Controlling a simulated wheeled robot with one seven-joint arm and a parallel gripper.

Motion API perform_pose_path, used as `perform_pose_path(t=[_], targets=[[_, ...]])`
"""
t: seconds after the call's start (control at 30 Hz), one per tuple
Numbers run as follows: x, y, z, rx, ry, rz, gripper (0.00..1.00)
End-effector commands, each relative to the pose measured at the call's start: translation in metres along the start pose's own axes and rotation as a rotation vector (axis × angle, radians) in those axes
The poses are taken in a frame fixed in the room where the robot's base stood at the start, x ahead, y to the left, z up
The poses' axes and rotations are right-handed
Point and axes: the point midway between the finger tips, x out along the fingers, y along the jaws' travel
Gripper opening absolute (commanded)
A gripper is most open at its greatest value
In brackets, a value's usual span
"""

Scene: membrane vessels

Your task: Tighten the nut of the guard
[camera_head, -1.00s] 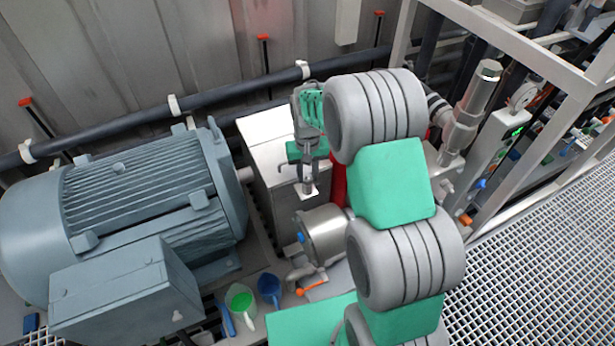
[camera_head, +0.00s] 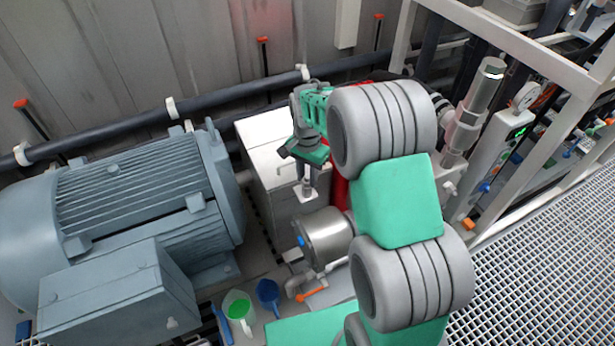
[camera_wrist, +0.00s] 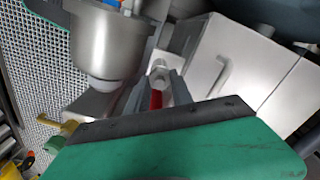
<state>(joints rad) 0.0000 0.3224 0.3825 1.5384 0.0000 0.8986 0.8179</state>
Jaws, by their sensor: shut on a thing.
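The guard (camera_head: 268,150) is a pale grey metal box between the motor and the round metal pump housing. A small tab (camera_head: 311,197) sticks out at its near right corner and carries the nut. My gripper (camera_head: 306,184) points down over this tab and is shut on the nut. In the wrist view the guard (camera_wrist: 232,75) lies at right with a raised handle. The nut (camera_wrist: 160,77) shows on the tab between the tips of my gripper (camera_wrist: 157,90). Its lower part is hidden. A red part shows between the fingers.
A large blue-grey motor (camera_head: 130,210) stands at left. The steel pump housing (camera_head: 328,238) is close below the gripper. A green-filled jug (camera_head: 238,306) and a blue scoop (camera_head: 268,291) lie in front. A dark pipe (camera_head: 225,97) runs along the back wall.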

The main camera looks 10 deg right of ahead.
Motion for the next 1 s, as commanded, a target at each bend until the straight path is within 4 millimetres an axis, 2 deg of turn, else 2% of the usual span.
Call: perform_pose_path(t=[0.6,0.63,0.9,1.0], targets=[[-0.0007,-0.0003,-0.0004,0.050,0.001,-0.001,0.00],[-0.0007,-0.0003,-0.0004,0.050,0.001,-0.001,0.28],[-0.0003,-0.0001,-0.0003,0.049,0.001,-0.001,0.49],[-0.0003,0.0000,-0.0002,0.049,0.000,0.000,0.49]])
